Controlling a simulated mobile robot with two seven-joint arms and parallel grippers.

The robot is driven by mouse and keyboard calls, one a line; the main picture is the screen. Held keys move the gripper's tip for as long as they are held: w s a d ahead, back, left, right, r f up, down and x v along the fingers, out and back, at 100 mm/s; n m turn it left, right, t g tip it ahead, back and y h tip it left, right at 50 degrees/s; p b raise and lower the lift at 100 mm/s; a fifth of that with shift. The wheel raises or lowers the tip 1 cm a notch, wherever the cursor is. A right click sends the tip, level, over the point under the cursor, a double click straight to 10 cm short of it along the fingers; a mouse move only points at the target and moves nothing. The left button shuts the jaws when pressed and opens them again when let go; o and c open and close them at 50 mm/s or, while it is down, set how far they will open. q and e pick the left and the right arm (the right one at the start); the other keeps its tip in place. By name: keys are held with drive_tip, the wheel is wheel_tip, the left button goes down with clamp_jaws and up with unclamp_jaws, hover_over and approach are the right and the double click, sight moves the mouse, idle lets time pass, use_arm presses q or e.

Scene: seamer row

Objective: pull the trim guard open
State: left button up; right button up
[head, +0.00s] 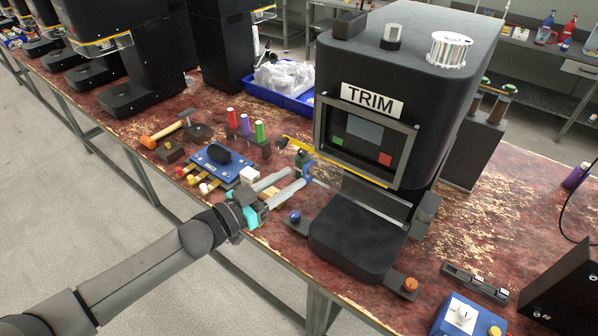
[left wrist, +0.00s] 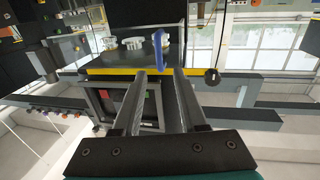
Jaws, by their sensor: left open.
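The black machine labelled TRIM (head: 372,100) stands on the worn red bench. A yellow-edged guard bar (head: 330,163) runs low across its front, and the same yellow edge crosses the left wrist view (left wrist: 115,71). A small blue handle (left wrist: 158,50) stands at this edge. My left gripper (head: 306,176) is at the left front of the machine, near the guard's left part. Its fingers (left wrist: 160,75) are apart, with the blue handle in line with the gap between them. I cannot tell whether they touch it. My right gripper is not in view.
A black block (head: 358,240) projects below the guard, with a blue knob (head: 295,216) and an orange knob (head: 410,284) beside it. A blue control box (head: 462,315) is at front right.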

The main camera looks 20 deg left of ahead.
sight(304, 172)
use_arm(q)
drive_tip(key=shift+x, duration=1.8)
clamp_jaws()
drive_tip(key=shift+s+d, duration=0.1)
drive_tip(key=shift+d, duration=0.05)
